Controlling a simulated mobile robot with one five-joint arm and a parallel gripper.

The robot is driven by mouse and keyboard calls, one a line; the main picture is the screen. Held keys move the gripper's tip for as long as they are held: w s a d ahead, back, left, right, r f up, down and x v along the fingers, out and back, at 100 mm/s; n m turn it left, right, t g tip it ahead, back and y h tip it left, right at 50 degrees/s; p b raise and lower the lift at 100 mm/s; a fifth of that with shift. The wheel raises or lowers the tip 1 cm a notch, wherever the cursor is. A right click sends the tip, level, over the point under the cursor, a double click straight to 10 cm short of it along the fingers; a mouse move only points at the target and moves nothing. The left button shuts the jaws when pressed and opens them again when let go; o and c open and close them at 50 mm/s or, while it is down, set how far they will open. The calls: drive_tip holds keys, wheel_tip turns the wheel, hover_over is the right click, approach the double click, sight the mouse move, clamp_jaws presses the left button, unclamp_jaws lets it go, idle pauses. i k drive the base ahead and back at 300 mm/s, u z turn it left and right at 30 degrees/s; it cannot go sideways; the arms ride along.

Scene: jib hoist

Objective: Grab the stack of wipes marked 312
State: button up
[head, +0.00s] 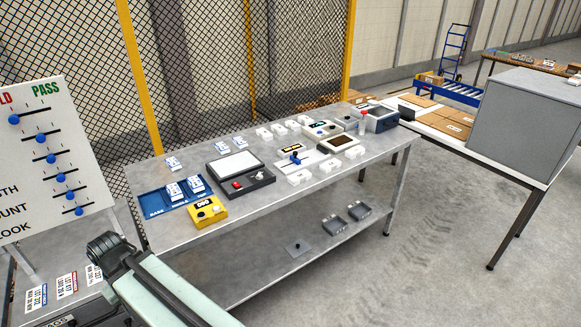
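Several small white stacks with dark printed marks, possibly the wipes, are on the grey metal bench (290,205). One stack (173,163) sits near the back left edge, and two more (222,147) (240,143) sit further right along the back. Two others stand in a blue tray (153,200) at the left end: a left one (174,191) and a right one (196,185). Their numbers are too small to read, so I cannot tell which is marked 312. A pale green link of my arm crosses the bottom left; my gripper does not show.
A yellow device (206,211), a black-framed scale (239,172) and white boxes crowd the bench. Lot cards (37,298) lie at lower left below a white slider board (45,150); one seems to read 312. A grey cabinet (525,125) stands right. Floor (400,260) in front is clear.

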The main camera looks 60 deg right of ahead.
sight(329, 165)
drive_tip(key=z, duration=1.4)
drive_tip(key=i, duration=0.45)
drive_tip(key=z, duration=0.75)
